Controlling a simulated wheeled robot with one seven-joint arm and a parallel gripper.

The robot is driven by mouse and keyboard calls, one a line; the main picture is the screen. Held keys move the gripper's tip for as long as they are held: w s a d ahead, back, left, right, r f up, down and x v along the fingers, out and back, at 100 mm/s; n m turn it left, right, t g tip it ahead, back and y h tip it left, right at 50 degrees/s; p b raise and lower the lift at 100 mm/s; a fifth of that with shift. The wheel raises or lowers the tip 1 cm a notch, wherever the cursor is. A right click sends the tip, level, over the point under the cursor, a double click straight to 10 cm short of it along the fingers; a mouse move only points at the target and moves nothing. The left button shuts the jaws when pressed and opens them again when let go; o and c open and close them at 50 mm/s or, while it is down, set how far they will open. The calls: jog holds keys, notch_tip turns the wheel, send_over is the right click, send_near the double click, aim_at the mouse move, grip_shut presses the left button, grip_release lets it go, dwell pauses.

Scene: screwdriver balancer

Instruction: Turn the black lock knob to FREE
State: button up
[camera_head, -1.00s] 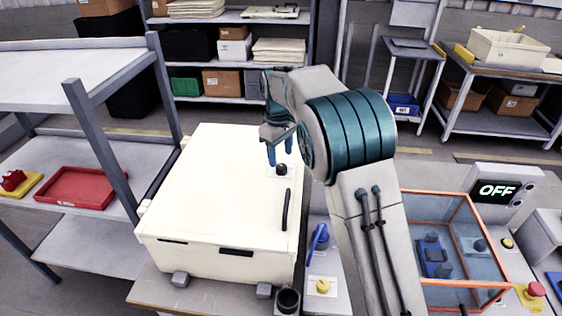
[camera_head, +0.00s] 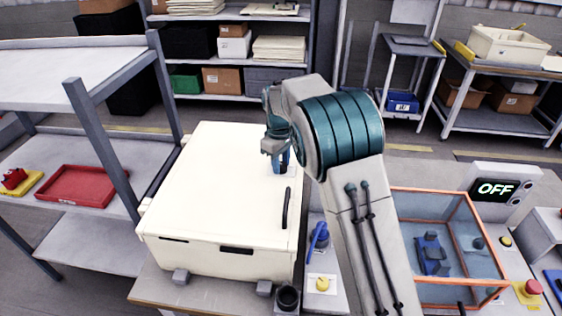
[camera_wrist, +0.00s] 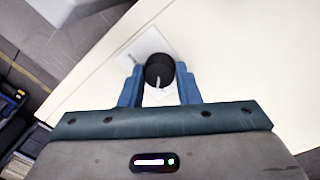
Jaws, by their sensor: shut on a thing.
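The black lock knob (camera_wrist: 159,70) sits on a small white label plate (camera_wrist: 152,47) on top of the cream cabinet (camera_head: 215,200). In the wrist view a pale pointer line shows on the knob's top. My gripper (camera_wrist: 160,80) points down at the cabinet top, with its blue fingers on both sides of the knob, shut on it. The plate's lettering is too small to read.
A dark handle (camera_head: 286,208) stands on the cabinet top just nearer than the gripper. A blue lever (camera_head: 319,236) and a yellow button (camera_head: 323,284) are to the right. An orange-framed clear box (camera_head: 430,240) and an OFF display (camera_head: 494,189) stand farther right.

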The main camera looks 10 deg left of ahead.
jog(key=m, duration=0.4)
jog(key=shift+w+m, duration=0.1)
jog(key=shift+m, duration=0.2)
jog(key=m, duration=0.4)
jog(key=shift+m, duration=0.3)
jog(key=m, duration=0.4)
jog(key=shift+m+g+p, duration=0.35)
jog(key=shift+m+g, duration=0.05)
jog(key=shift+m, duration=1.9)
jog(key=o, duration=1)
